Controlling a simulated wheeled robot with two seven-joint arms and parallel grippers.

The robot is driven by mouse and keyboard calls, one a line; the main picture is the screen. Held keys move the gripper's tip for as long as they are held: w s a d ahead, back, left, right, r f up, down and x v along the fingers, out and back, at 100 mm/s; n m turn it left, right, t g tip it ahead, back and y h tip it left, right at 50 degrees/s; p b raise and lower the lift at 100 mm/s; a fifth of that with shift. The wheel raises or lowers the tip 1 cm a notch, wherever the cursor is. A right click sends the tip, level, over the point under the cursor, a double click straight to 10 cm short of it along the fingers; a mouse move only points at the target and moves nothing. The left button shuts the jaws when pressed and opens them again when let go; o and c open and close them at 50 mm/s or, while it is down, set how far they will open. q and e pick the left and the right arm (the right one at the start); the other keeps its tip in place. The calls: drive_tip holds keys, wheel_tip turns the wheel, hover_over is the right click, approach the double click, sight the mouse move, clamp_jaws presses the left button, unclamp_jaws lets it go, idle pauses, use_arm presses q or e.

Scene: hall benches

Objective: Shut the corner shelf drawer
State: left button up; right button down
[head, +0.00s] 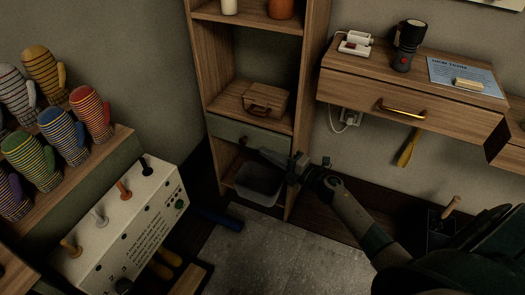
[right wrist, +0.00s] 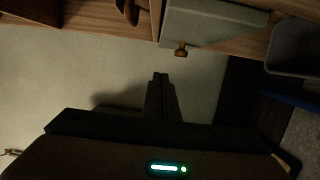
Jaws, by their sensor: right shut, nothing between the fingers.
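The corner shelf (head: 309,110) is a tall wooden unit against the back wall. Its drawer has a grey-green front (head: 228,130) below the shelf board with the small case, and a small round knob (head: 243,141). I cannot tell how far the drawer stands out. My right gripper (head: 263,151) is shut and empty, in front of the drawer's right part, partly covering it. In the right wrist view the shut fingers (right wrist: 160,78) are apart from the drawer front (right wrist: 210,22) and its brown knob (right wrist: 181,50). My left gripper is not in view.
A grey bin (head: 258,184) stands on the shelf's bottom level, below my arm. A wall drawer unit (head: 350,88) with a brass handle hangs at the right. A white peg box (head: 125,225) and striped mittens (head: 62,130) are at the left. A blue roll (head: 218,218) lies on the floor.

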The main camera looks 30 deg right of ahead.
drive_tip(key=v, duration=0.6)
drive_tip(key=shift+s, duration=0.25)
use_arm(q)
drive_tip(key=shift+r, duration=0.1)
use_arm(e)
drive_tip(key=shift+r, duration=0.1)
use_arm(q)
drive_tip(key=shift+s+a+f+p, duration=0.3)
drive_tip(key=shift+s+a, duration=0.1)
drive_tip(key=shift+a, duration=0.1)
use_arm(e)
drive_tip(key=shift+w+d, duration=0.15)
drive_tip(key=shift+w, duration=1)
